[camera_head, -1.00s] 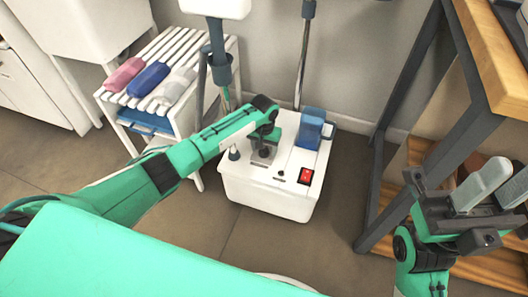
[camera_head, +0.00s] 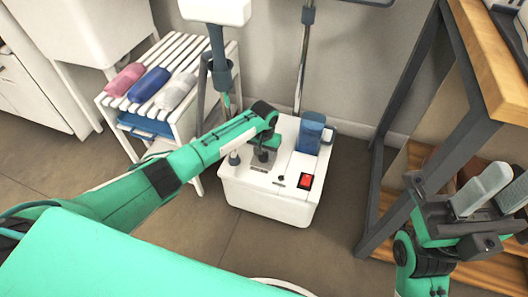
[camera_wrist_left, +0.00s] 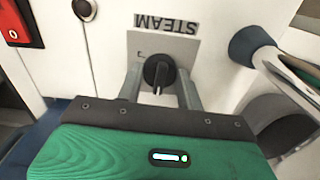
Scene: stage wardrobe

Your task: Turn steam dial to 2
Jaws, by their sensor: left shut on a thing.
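The steam dial (camera_wrist_left: 158,72) is a round black knob on a grey plate labelled STEAM, seen upside down in the left wrist view. The plate sits on top of the white steamer base (camera_head: 262,203). My left gripper (camera_wrist_left: 160,80) is shut on the dial, with one finger on each side of it. In the head view the left gripper (camera_head: 264,154) reaches down over the dial and partly hides it. Most of the scale marks are hidden or too small to read. My right gripper (camera_head: 485,195) is at the far right, with its fingers apart and nothing between them.
A red switch (camera_head: 305,181) and a blue tank (camera_head: 311,134) are on the steamer base right of the dial. A hose and a pole rise behind. A white slatted rack (camera_head: 190,50) holds rolled cloths at left. A dark-framed wooden table (camera_head: 490,60) stands at right.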

